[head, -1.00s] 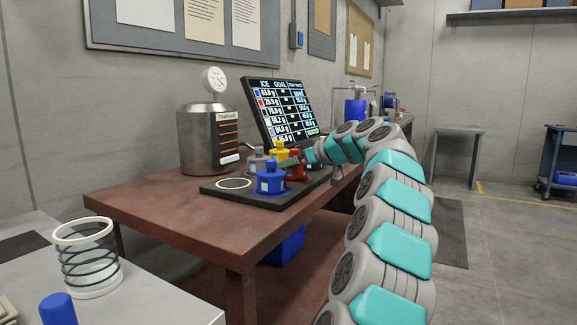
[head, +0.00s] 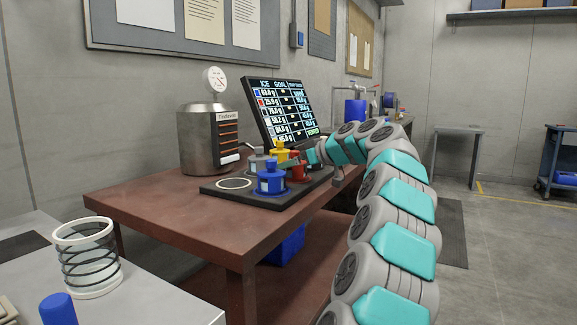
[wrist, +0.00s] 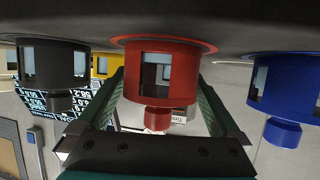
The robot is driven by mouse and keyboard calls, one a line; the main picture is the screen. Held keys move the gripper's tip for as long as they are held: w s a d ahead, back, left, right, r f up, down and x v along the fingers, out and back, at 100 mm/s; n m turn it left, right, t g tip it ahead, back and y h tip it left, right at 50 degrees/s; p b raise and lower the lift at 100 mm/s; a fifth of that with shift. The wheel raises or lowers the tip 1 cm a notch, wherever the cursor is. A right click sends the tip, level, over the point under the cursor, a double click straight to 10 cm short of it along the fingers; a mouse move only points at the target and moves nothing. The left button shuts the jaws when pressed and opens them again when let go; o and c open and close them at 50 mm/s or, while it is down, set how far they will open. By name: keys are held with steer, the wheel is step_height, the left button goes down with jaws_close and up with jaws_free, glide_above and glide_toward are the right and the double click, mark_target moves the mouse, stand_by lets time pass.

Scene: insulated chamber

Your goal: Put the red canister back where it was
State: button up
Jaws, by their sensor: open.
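The red canister (head: 299,173) stands on the black tray (head: 240,196) on the brown table, partly behind the blue canister (head: 271,181). In the wrist view, which is upside down, the red canister (wrist: 182,80) sits upright against a red-rimmed round spot (wrist: 205,48) on the tray. My gripper (wrist: 163,92) is open, with one finger on each side of the canister near its knob. Gaps seem to show beside it, but contact is hard to judge. In the head view my gripper (head: 304,158) is small and partly hidden among the canisters.
A yellow canister (head: 281,153) and a grey canister (head: 257,162) stand close by on the tray. An empty white-ringed spot (head: 233,184) is at its left. A screen (head: 284,110) and a metal drum (head: 207,140) stand behind.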

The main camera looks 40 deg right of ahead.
steer(key=v, duration=1.1)
steer(key=shift+s+b, duration=0.25)
steer(key=shift+b, duration=0.2)
steer(key=shift+d, duration=0.1)
